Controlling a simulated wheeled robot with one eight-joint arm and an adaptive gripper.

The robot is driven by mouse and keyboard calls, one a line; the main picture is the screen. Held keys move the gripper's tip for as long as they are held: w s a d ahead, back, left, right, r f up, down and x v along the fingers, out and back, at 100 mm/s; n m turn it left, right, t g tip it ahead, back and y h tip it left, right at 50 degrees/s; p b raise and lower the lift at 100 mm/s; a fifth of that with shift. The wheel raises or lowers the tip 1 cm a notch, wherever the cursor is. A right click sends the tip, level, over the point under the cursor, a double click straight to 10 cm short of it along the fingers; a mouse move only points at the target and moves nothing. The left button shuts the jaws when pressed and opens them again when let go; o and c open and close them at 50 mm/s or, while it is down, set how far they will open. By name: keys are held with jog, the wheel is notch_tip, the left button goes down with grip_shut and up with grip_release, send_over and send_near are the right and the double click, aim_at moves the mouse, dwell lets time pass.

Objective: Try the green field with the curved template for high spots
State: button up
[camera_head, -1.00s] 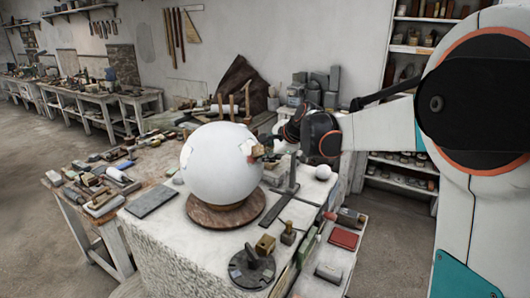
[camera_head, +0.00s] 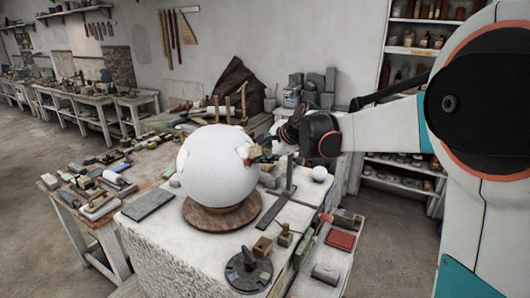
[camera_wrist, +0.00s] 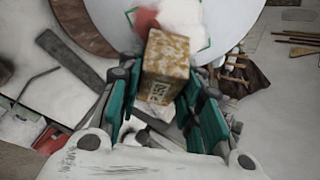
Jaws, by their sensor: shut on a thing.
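A large white plaster sphere (camera_head: 212,168) sits on a round brown wooden base (camera_head: 215,217) on the pale block. In the wrist view the sphere (camera_wrist: 240,12) fills the top, with a thin green outline (camera_wrist: 209,38) marking a field. Inside or beside it are a reddish patch (camera_wrist: 146,20) and a white patch (camera_wrist: 180,12). My gripper (camera_wrist: 160,95) is shut on a speckled tan block (camera_wrist: 166,55) with a dark printed mark. The block is at the sphere's right side in the head view; contact cannot be told. I cannot make out a curved edge on it.
A dark upright metal piece (camera_head: 290,172) and a flat dark strip (camera_head: 271,211) stand close right of the sphere. Left benches are crowded.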

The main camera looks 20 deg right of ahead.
jog(key=shift+s+d+r+p, duration=0.25)
jog(key=shift+s+d, duration=0.1)
jog(key=shift+d, duration=0.1)
jog(key=shift+s+d+r+p, duration=0.1)
jog(key=shift+s+d+r, duration=0.2)
jog(key=shift+d, duration=0.15)
jog(key=s+d+r, duration=0.1)
jog(key=s+d+p, duration=0.1)
jog(key=d, duration=0.1)
jog(key=shift+s+r, duration=0.1)
jog(key=shift+r, duration=0.25)
dwell(0.4)
